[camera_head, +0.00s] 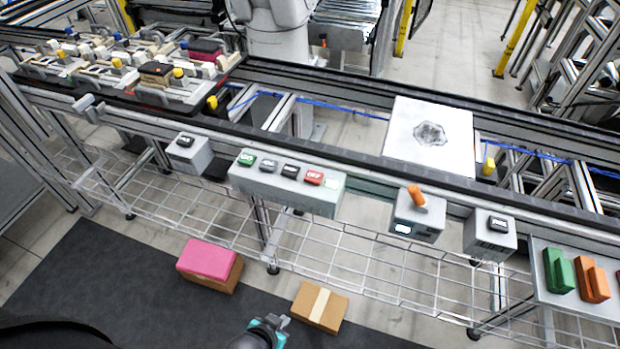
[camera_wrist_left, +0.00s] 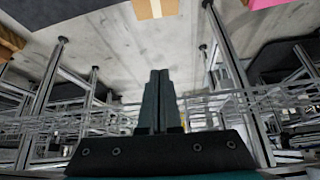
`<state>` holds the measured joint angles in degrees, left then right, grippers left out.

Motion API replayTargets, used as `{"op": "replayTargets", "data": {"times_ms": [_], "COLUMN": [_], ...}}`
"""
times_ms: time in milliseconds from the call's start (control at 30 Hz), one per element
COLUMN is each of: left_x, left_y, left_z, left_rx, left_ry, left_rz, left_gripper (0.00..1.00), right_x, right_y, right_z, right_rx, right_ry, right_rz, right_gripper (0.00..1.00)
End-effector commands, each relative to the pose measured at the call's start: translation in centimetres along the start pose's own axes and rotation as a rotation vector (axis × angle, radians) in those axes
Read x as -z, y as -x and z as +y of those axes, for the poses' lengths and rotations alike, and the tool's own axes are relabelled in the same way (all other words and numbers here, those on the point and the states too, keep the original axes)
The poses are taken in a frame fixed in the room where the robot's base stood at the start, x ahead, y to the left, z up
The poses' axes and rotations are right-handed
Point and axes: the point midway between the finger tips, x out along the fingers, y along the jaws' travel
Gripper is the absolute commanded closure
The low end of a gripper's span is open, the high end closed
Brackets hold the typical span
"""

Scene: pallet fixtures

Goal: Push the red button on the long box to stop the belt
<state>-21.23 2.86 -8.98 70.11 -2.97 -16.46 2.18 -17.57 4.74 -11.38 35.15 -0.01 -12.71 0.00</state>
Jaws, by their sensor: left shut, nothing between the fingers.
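The long grey box (camera_head: 285,193) is fixed to the front rail of the conveyor in the head view. Its sloped top carries a row of buttons: a green one (camera_head: 246,159) at the left, dark ones in the middle, and the red button (camera_head: 313,177) toward the right, beside a pale green patch. My left gripper (camera_head: 272,327) shows at the bottom edge of the head view, well below and in front of the box, apart from it. In the left wrist view its two dark fingers (camera_wrist_left: 160,75) are together and empty. My right gripper is not in view.
A box with an orange lever (camera_head: 417,198) and smaller button boxes line the rail. A wire rack (camera_head: 350,245) sits below it. A pink-topped carton (camera_head: 209,262) and a brown carton (camera_head: 319,306) are low near the gripper. A white plate (camera_head: 430,135) is on the conveyor.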

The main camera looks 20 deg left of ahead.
Motion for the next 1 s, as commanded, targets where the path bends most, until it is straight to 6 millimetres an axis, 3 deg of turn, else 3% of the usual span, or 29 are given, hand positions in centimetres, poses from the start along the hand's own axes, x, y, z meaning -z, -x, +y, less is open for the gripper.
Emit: {"op": "replayTargets", "data": {"times_ms": [33,267,600,800,1000], "left_x": [2.2,11.4,23.1,27.5,29.5], "left_y": [0.3,3.2,11.3,16.4,19.2], "left_z": [0.0,-0.6,-2.2,-3.2,-3.6], "left_rx": [0.003,0.023,0.065,0.091,0.103], "left_ry": [0.006,0.028,0.062,0.077,0.086], "left_rz": [0.050,0.251,0.547,0.684,0.751], "left_gripper": [1.00,1.00,1.00,1.00,1.00], "right_x": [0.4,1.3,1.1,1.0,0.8], "right_y": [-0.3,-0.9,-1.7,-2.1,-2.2], "right_z": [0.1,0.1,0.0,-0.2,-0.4], "right_rx": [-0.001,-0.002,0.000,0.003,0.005], "right_ry": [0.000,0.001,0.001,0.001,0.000], "right_rz": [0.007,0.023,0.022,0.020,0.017], "right_gripper": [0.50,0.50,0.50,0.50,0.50]}}
